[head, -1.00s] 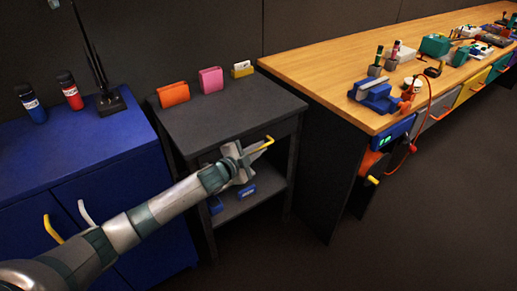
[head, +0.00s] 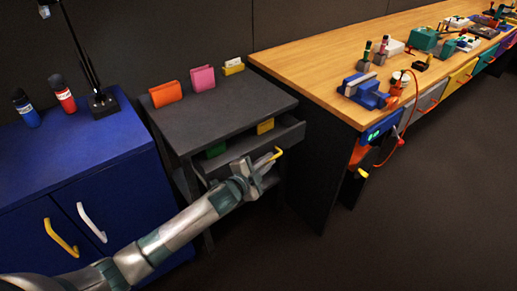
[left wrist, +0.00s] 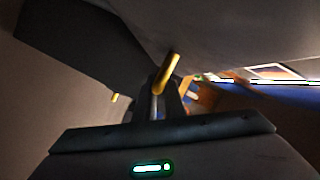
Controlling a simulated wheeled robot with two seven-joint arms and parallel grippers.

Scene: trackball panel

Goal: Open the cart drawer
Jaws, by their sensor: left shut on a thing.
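The dark grey cart (head: 225,110) has its top drawer (head: 289,135) pulled out, with its inside partly visible. A green item (head: 216,150) and a yellow item (head: 265,127) are inside it. My left gripper (head: 262,166) is at the drawer front, shut on the yellow drawer handle (head: 277,153). The handle also shows between the fingers in the left wrist view (left wrist: 168,72). My forearm and gripper hide part of the drawer front and the lower shelf. My right gripper is not in view.
An orange holder (head: 165,94), a pink holder (head: 202,78) and a yellow holder (head: 233,66) stand on the cart top. A blue cabinet (head: 90,170) is at the left, a wooden workbench (head: 310,65) at the right. The floor in front is clear.

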